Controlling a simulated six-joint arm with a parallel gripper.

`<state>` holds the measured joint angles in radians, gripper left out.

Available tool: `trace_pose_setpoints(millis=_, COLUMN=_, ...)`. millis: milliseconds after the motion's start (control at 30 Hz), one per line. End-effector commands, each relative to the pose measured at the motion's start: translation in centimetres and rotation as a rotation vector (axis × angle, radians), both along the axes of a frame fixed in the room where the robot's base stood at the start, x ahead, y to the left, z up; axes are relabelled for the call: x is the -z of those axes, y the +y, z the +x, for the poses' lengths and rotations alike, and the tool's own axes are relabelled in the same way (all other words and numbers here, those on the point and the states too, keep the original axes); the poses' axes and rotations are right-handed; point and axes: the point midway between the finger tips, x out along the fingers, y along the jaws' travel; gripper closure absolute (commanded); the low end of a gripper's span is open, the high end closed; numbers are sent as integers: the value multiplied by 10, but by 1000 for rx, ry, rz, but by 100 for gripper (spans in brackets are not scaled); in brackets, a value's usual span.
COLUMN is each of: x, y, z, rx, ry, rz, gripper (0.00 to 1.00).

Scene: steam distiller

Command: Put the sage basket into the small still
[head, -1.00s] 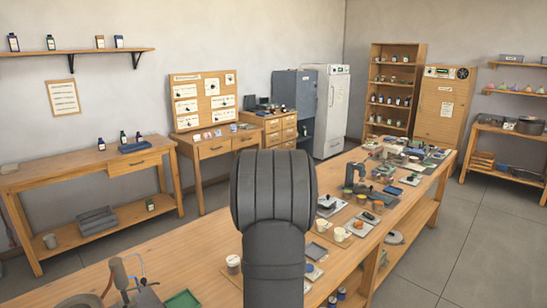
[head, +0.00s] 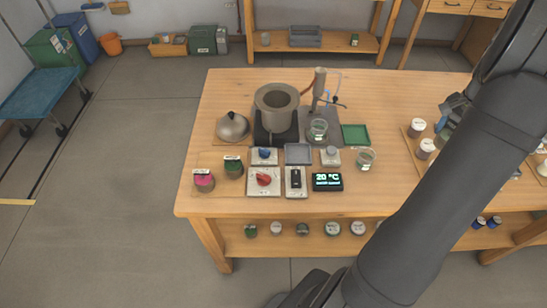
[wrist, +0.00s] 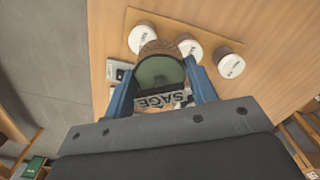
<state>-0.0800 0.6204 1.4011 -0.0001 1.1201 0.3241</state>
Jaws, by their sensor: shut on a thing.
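The sage basket (wrist: 160,72) is a round, mesh-sided basket with a green inside and a label reading SAGE. My gripper (wrist: 161,66) is shut on it, with a blue finger on either side in the wrist view. In the head view the gripper is at the right, largely hidden by my arm, and I cannot make out the basket there. The small still's grey pot (head: 277,98) stands open on a dark base on the bench, well left of my arm. Its domed lid (head: 232,127) lies on the bench to the left of the pot.
A condenser stand (head: 319,88) and glass beaker (head: 317,130) are right of the pot. In front are pink (head: 204,181) and green (head: 234,168) containers, a red-knob panel (head: 264,180) and a display (head: 327,181). White-topped cups (wrist: 142,38) are near the gripper.

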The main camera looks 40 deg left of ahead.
Motion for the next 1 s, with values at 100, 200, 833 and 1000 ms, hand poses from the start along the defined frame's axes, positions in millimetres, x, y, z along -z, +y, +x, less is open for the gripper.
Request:
trace_pose_setpoints(millis=100, x=-5, y=54, z=-3, rx=-72, ry=-2, rz=0, gripper=73)
trace_pose_setpoints(millis=200, x=-10, y=100, z=-10, rx=-131, ry=-1, rz=0, gripper=73)
trace_pose_setpoints(millis=833, x=-37, y=357, z=-134, rx=-481, ry=-2, rz=1, gripper=73)
trace_pose_setpoints(millis=1000, x=-40, y=399, z=-175, rx=-555, ry=-1, rz=0, gripper=73)
